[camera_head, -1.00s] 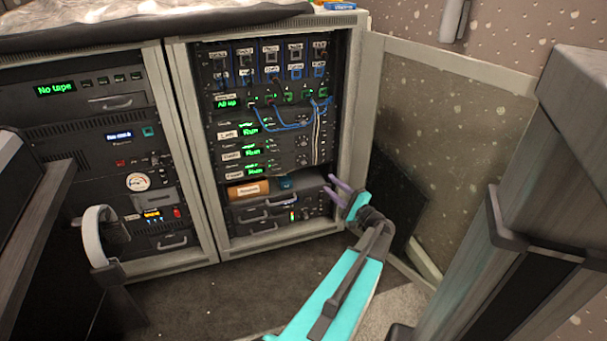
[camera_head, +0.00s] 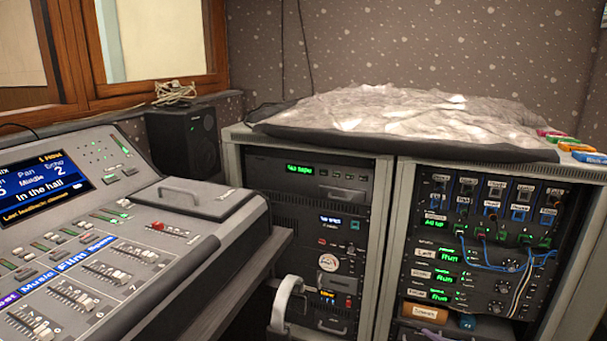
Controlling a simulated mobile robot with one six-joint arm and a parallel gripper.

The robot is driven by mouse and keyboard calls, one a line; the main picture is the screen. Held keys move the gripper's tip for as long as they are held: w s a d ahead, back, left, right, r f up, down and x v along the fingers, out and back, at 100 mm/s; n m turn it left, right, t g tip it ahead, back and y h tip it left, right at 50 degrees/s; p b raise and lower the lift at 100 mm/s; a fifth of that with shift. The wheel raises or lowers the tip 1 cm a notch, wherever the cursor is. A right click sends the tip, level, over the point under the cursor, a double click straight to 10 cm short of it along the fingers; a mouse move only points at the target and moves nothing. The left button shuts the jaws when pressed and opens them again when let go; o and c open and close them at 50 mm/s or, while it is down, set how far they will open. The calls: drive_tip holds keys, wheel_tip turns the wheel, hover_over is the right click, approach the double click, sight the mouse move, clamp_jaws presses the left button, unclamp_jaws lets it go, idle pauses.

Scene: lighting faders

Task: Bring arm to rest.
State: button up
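My arm and gripper are outside the present head view, so the gripper's state and what it may hold cannot be seen. The mixing console (camera_head: 185,225) with its faders (camera_head: 70,296) and lit screen (camera_head: 42,187) fills the left side. The screen reads "In the hall".
Two equipment racks stand at the right: one with a tape unit (camera_head: 318,172), one with blue cables (camera_head: 492,262). A grey cover (camera_head: 400,112) lies on top, with coloured items (camera_head: 572,146) at its right end. A black speaker (camera_head: 184,142) stands behind the console. A headphone-like grey loop (camera_head: 286,300) hangs below.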

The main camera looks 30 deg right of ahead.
drive_tip(key=w+a+f+n+g+y+p, duration=0.1)
drive_tip(key=w+a+n+g+y+p, duration=0.15)
drive_tip(key=a, duration=0.75)
drive_tip(key=w+a+f+n+g+y+p, duration=0.2)
drive_tip(key=w+a+y+p, duration=0.15)
drive_tip(key=a, duration=0.65)
drive_tip(key=w+a+f+n+g+y+p, duration=0.1)
drive_tip(key=w+a+n+g+y+p, duration=0.2)
drive_tip(key=a, duration=0.6)
drive_tip(key=s+a+n+g+h+p, duration=0.1)
drive_tip(key=a+n+g+p, duration=0.15)
drive_tip(key=a, duration=0.55)
drive_tip(key=s+a+n+g+p, duration=0.2)
drive_tip(key=a+g, duration=0.1)
drive_tip(key=a, duration=0.5)
drive_tip(key=s+a+r+n+g+h+p, duration=0.2)
drive_tip(key=s+a+n+g+h+p, duration=0.1)
drive_tip(key=s, duration=0.5)
drive_tip(key=s+a+r+n+g+h+p, duration=0.3)
drive_tip(key=s+a+n+g+h+p, duration=0.1)
drive_tip(key=s+a+n+g+p, duration=0.1)
drive_tip(key=shift+s+a+n+p, duration=1)
drive_tip(key=shift+s+a, duration=0.55)
drive_tip(key=shift+a, duration=0.35)
drive_tip(key=shift+r, duration=0.1)
